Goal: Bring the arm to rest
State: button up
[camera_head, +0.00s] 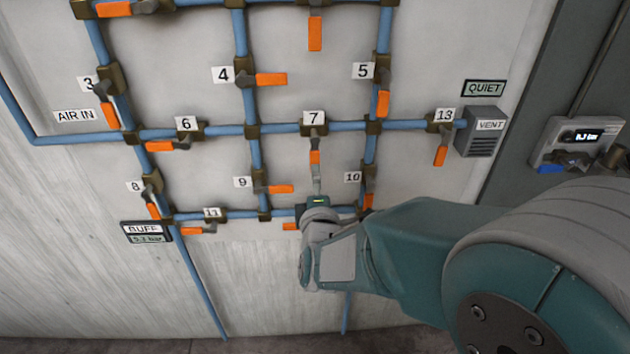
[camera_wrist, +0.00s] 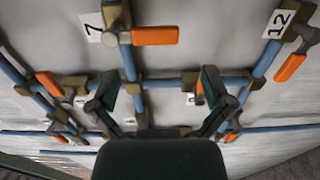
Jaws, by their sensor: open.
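My arm (camera_head: 410,245) reaches in from the lower right of the head view, in front of a wall panel of blue pipes. My gripper (camera_head: 316,183) is at the panel's lower middle, just below the orange handle of valve 7 (camera_head: 315,156). In the wrist view my gripper (camera_wrist: 158,82) is open, its two dark fingers spread with nothing held between them. The handle of valve 7 (camera_wrist: 155,36) shows beyond and above the fingers there. Whether a finger touches any pipe or handle I cannot tell. My wrist hides part of the lower pipe.
Valve 10 (camera_head: 368,201) and valve 9 (camera_head: 280,189) flank my gripper closely. Valve 12 (camera_wrist: 290,67) shows at the wrist view's upper right. The lower left wall (camera_head: 70,250) is clear.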

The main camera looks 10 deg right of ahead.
jog(key=s+d+m+g, duration=0.5)
jog(key=s+m, duration=0.4)
jog(key=s, duration=0.2)
jog(key=s+d+r+m+g, duration=0.1)
jog(key=s+d+m+g, duration=0.3)
jog(key=s+m+g, duration=0.3)
jog(key=s+m, duration=0.1)
jog(key=s, duration=0.4)
jog(key=shift+d+r+m+y, duration=0.2)
jog(key=shift+d+m+y, duration=0.1)
jog(key=shift+d+m, duration=0.1)
